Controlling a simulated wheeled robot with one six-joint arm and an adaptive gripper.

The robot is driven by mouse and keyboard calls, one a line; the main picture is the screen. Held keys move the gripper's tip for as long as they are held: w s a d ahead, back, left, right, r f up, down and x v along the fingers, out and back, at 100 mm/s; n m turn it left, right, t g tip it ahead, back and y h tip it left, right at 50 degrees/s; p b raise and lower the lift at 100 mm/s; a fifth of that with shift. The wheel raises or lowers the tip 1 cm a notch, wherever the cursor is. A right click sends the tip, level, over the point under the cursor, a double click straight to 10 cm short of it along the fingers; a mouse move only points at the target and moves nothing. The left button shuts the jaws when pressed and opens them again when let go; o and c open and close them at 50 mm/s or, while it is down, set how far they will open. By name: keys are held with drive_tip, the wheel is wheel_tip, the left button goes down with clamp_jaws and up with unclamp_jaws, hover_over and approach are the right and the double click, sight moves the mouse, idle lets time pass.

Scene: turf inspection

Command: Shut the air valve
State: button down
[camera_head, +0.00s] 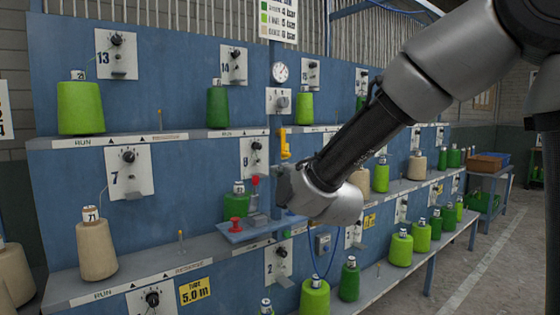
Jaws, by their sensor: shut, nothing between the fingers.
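The air valve's yellow lever (284,144) hangs upright on the blue machine front, below the round pressure gauge (280,72) and in line with it. My gripper (284,186) is just below the lever in the picture, at the end of my arm, which comes in from the upper right. It is shut and empty, and my wrist hides part of it. I cannot tell whether it touches the lever or how far in front of the panel it is.
Green and beige yarn cones stand on the shelves, including a large green cone (80,108) and a beige cone (96,250). Open floor (500,260) lies at the right.

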drive_tip(key=w, duration=1.1)
drive_tip(key=shift+w+a+r, duration=0.15)
drive_tip(key=shift+w+r, duration=0.15)
drive_tip(key=shift+r, duration=0.15)
drive_tip(key=shift+w+d+f+n, duration=0.15)
drive_tip(key=shift+d+n, duration=0.05)
drive_tip(key=shift+n, duration=0.2)
